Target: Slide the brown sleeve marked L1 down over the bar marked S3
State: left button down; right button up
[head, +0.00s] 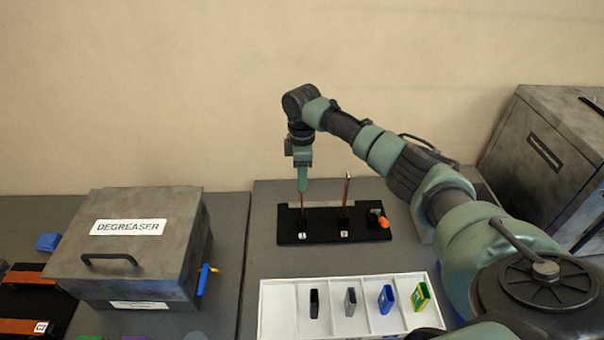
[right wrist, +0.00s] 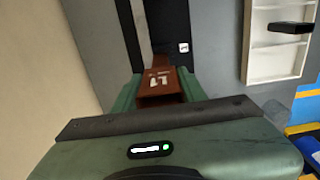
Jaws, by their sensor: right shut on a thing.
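My right gripper (head: 303,184) is shut on the brown sleeve marked L1, held between its green fingers in the right wrist view (right wrist: 157,88). The sleeve's open end faces that camera. In the head view the gripper is above the left end of a black base (head: 322,226). A thin copper bar (head: 302,222) shows right below the fingers, over a small white label too small to read. I cannot tell whether the sleeve is around this bar. A second copper bar (head: 346,190) stands upright to the right. My left gripper is not in view.
An orange knob (head: 378,219) sits at the base's right end. A white tray (head: 276,310) with several coloured pieces lies in front. A grey degreaser box (head: 150,250) stands at left and a grey cabinet (head: 525,150) at right. Bare table lies between base and tray.

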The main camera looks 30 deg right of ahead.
dwell(0.3)
jog(key=o, duration=1.4)
jog(key=o, duration=0.5)
notch_tip(320, 180, up, 3)
jog(key=shift+f+p, duration=0.15)
jog(key=shift+p, duration=0.9)
jog(key=shift+r, duration=2.65)
